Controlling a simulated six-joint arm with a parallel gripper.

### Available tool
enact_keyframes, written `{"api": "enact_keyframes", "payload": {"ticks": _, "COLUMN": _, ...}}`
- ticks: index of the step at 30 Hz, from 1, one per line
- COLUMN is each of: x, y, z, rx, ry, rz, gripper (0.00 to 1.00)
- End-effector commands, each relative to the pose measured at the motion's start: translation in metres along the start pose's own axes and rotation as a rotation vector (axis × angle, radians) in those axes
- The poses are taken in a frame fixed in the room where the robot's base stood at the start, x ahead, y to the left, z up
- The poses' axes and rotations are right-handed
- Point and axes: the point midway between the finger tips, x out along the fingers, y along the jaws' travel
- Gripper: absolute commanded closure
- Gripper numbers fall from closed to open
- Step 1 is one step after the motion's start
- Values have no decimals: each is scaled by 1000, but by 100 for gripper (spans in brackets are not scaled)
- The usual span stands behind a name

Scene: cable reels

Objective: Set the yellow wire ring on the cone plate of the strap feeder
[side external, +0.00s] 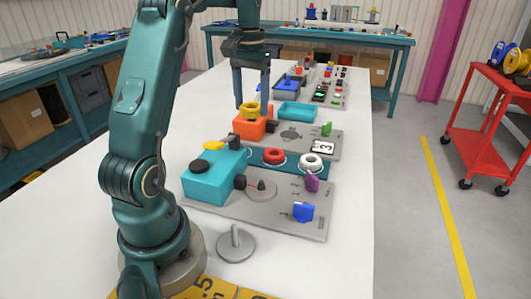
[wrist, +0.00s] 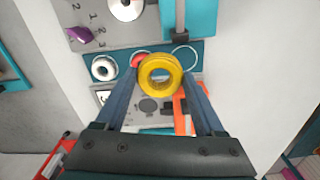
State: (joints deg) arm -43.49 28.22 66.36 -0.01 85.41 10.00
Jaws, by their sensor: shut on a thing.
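The yellow wire ring (side external: 249,113) is held between the fingertips of my gripper (side external: 251,106), in front of or over an orange block in the side view. The wrist view shows the ring (wrist: 147,76) between both fingers, its hole facing the camera. A teal box unit (side external: 212,180) carries a grey plate (side external: 290,218) with a small dark cone (side external: 261,186) standing bare on it. The cone plate (wrist: 97,28) shows at the top of the wrist view. I cannot read which unit is named strap feeder.
A teal strip holds a red ring (side external: 272,156), a white ring (side external: 310,162) and an empty outlined spot (wrist: 184,56). An orange unit (side external: 248,127) with its own grey plate stands behind. Purple (side external: 312,182) and blue (side external: 302,212) parts stand on the cone plate.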

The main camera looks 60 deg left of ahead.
Motion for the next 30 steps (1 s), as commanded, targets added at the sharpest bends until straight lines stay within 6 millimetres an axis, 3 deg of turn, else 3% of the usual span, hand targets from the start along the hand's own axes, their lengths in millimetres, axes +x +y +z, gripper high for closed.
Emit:
{"api": "enact_keyframes", "payload": {"ticks": 6, "x": -1, "y": 43, "z": 37, "rx": 162, "ry": 1, "rz": 0, "gripper": 85}}
{"api": "enact_keyframes", "payload": {"ticks": 15, "x": 8, "y": 75, "z": 85, "rx": 328, "ry": 2, "rz": 0, "gripper": 85}}
{"api": "enact_keyframes", "payload": {"ticks": 21, "x": 43, "y": 74, "z": 84, "rx": 324, "ry": -6, "rz": 1, "gripper": 85}}
{"api": "enact_keyframes", "payload": {"ticks": 30, "x": 72, "y": 74, "z": 84, "rx": 322, "ry": -5, "rz": 0, "gripper": 85}}
